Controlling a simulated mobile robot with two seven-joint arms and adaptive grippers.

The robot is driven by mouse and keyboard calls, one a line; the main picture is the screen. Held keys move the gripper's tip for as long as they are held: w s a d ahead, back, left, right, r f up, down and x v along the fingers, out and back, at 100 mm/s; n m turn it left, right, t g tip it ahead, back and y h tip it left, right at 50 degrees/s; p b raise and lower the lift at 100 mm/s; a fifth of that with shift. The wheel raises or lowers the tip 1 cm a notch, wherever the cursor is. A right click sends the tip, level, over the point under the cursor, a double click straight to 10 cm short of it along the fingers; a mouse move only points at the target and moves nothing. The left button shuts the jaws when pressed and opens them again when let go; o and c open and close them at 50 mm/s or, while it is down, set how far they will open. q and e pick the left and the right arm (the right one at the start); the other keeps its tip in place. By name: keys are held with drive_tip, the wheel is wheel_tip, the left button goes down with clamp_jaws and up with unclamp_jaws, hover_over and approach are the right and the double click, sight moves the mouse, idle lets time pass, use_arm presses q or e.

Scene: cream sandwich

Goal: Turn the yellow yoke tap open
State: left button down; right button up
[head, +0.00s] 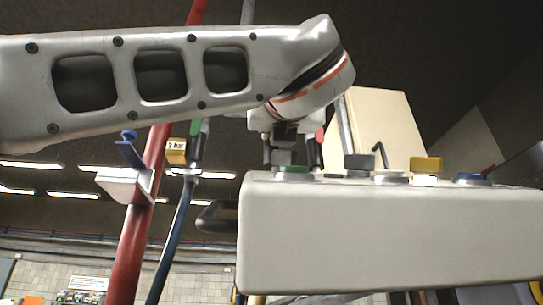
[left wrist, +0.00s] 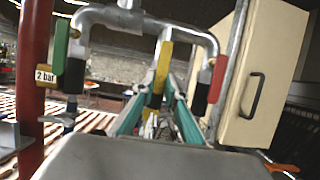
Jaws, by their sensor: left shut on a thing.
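The yellow yoke tap handle (left wrist: 163,68) hangs down from the middle of a grey pipe yoke (left wrist: 130,18) in the left wrist view. Its lower part is black. My left gripper (left wrist: 159,92) has its teal fingers on either side of the handle and is shut on it. In the head view, my left gripper (head: 287,154) is partly hidden behind the control box, and the yellow handle cannot be made out. A green tap handle (left wrist: 61,46) hangs to its left and a red one (left wrist: 217,79) to its right. My right gripper is not in view.
A white control box (head: 390,240) with several coloured buttons stands in front of the gripper. A red pipe (head: 135,230) and a yellow "2 bar" tag (head: 177,146) are to the left. A cream cabinet (left wrist: 262,70) with a black handle stands close on the right.

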use_arm(q)
drive_tip(key=shift+d+f, duration=0.1)
idle(0.3)
drive_tip(key=c, duration=2)
unclamp_jaws()
drive_tip(key=shift+c, duration=0.2)
